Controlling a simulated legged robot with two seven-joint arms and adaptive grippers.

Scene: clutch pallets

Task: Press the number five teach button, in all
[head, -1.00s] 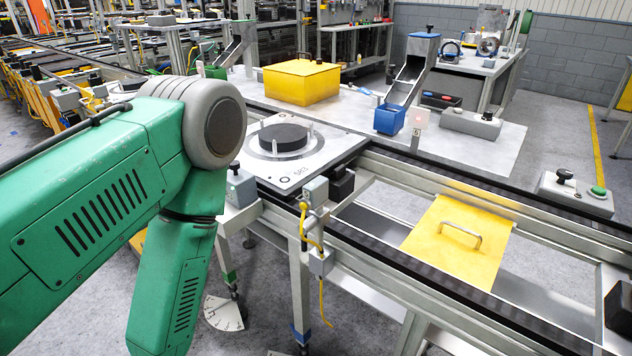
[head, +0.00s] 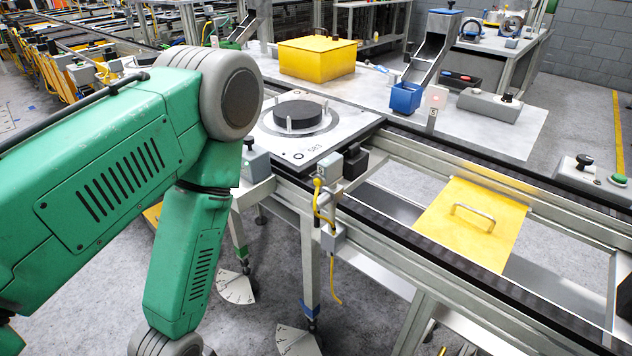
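No button in view carries a label I can read as teach button five. A small white plate (head: 435,97) with a reddish spot stands by the blue bin, with a small tag below it that may bear a number, too small to be sure. Another grey box at the right edge has a black knob (head: 585,162) and a green button (head: 618,179). A grey box with a black knob (head: 256,160) sits at the pallet's left corner. My green left arm fills the left side; neither gripper shows.
A pallet (head: 345,140) with a black disc (head: 299,112) sits on the conveyor. A yellow plate with a handle (head: 450,235) lies between the rails. A yellow box (head: 317,60) and a blue bin (head: 406,97) stand behind. Conveyor legs and a yellow cable (head: 335,275) are near my arm.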

